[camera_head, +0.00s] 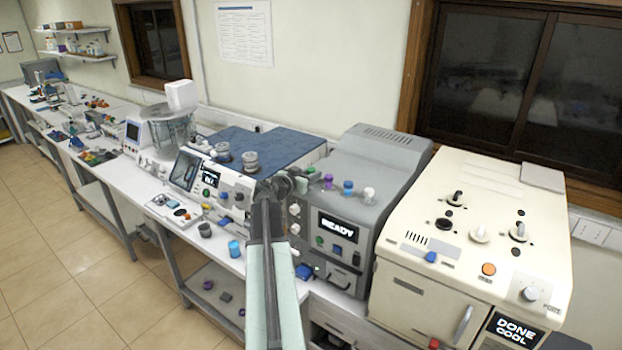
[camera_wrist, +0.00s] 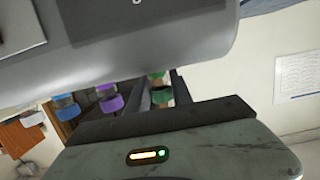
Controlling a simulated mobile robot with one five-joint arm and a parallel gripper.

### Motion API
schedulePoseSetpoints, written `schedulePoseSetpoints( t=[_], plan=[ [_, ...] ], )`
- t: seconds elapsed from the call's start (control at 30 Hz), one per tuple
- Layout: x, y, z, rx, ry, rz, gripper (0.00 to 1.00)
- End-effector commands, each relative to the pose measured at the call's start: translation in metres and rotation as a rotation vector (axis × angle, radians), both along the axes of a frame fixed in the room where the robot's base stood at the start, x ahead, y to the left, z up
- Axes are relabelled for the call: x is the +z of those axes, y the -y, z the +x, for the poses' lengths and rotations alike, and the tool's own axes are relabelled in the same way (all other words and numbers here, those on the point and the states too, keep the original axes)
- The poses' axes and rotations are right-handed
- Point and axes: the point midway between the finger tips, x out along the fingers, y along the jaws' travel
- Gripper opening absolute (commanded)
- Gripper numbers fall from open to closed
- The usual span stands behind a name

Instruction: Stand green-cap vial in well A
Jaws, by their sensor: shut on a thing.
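My gripper (camera_head: 300,183) is at the left edge of the grey machine with the READY display (camera_head: 368,160). In the wrist view its dark fingers (camera_wrist: 162,92) are shut on the green-cap vial (camera_wrist: 160,97), whose green cap shows between them. In the head view the vial is small and mostly hidden by the gripper. I cannot tell whether its bottom is in a hole or clear of the machine. No well marked A can be read in either view.
A purple-cap vial (camera_head: 328,181), a blue-cap vial (camera_head: 348,187) and a white-cap vial (camera_head: 369,195) stand in a row on the grey machine, right of my gripper. A cream machine (camera_head: 480,215) stands further right. A blue-topped machine (camera_head: 290,150) stands left.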

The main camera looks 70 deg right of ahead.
Motion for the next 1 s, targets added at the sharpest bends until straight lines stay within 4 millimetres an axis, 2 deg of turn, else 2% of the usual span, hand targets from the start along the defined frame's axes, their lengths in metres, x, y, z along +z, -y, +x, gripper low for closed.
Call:
schedulePoseSetpoints(
  t=[0.2,0.23,0.3,0.57,0.67,0.77,1.0],
  plan=[
    [-0.004,0.000,0.000,0.001,0.000,0.000,0.00],
    [-0.002,0.000,0.001,0.001,0.000,0.000,0.35],
    [-0.002,0.000,0.001,0.001,0.000,0.000,0.49],
    [-0.001,-0.001,0.001,0.001,0.000,0.000,0.49],
    [0.005,-0.001,0.001,0.002,0.000,0.000,0.49],
    [0.007,-0.019,0.005,0.004,0.001,0.000,0.49],
    [0.020,-0.078,0.020,0.005,0.000,0.000,0.49]
  ],
)
